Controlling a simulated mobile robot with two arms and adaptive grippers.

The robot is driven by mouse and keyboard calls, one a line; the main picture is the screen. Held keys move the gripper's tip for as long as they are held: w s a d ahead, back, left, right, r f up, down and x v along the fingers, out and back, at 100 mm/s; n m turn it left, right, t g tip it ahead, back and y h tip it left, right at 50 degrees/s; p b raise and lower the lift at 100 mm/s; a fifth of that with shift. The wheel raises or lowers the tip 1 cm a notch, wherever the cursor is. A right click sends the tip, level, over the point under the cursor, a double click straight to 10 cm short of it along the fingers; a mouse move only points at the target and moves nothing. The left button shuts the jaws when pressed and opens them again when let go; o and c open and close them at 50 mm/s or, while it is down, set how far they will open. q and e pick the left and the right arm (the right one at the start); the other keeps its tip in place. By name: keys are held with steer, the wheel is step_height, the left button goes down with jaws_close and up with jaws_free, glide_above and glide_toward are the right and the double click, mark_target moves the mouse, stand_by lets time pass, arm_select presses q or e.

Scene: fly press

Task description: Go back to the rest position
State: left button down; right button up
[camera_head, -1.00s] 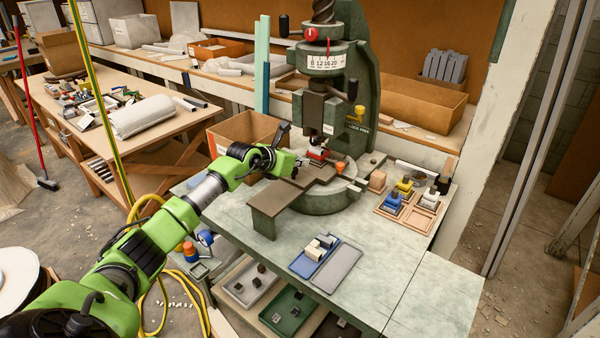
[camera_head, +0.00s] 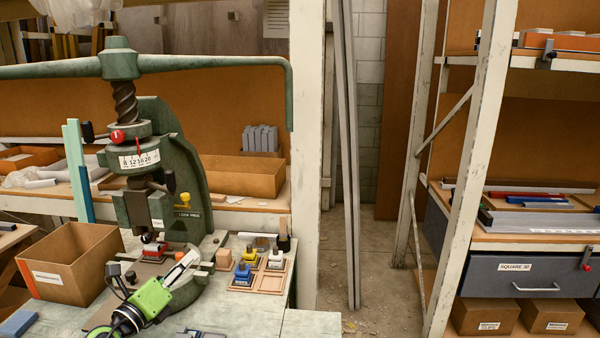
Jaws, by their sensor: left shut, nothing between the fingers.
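My left gripper (camera_head: 188,262) comes in from the bottom left, in front of the fly press. It is shut with nothing in it. The green fly press (camera_head: 170,160) stands on the bench, with its screw, dial and long bar handle above. My left wrist hides part of the press base. My right gripper is not in view.
A cardboard box (camera_head: 72,262) stands left of the press. A wooden tray (camera_head: 258,276) with blue, yellow and white-topped pieces lies to the right. A white post (camera_head: 307,150) rises behind the bench. Shelving with a grey drawer (camera_head: 525,276) stands at the right, beyond open floor.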

arm_select(q)
steer(key=s+a+f+n+g+y, duration=0.2)
steer(key=s+f+n+y, duration=0.45)
steer(key=s+n, duration=0.5)
steer(key=s+a+f+n+g+y, duration=0.25)
steer(key=s+f+n+y, duration=0.4)
steer(key=n, duration=0.75)
steer(key=s+d+f+n+g+h, duration=0.25)
steer(key=s+d+f+g, duration=0.35)
steer(key=s, duration=0.7)
steer(key=s+d+f+n+g+h, duration=0.1)
steer(key=s+d+f+g+h, duration=0.45)
steer(key=s, duration=0.65)
step_height(320, 180, down, 27)
steer(key=s+y, duration=0.1)
steer(key=s, duration=0.1)
steer(key=s+a+f, duration=0.2)
steer(key=s+f, duration=1.4)
steer(key=s, duration=0.1)
steer(key=shift+a+f+g, duration=0.15)
steer(key=shift+a+g, duration=0.15)
steer(key=shift+a, duration=0.1)
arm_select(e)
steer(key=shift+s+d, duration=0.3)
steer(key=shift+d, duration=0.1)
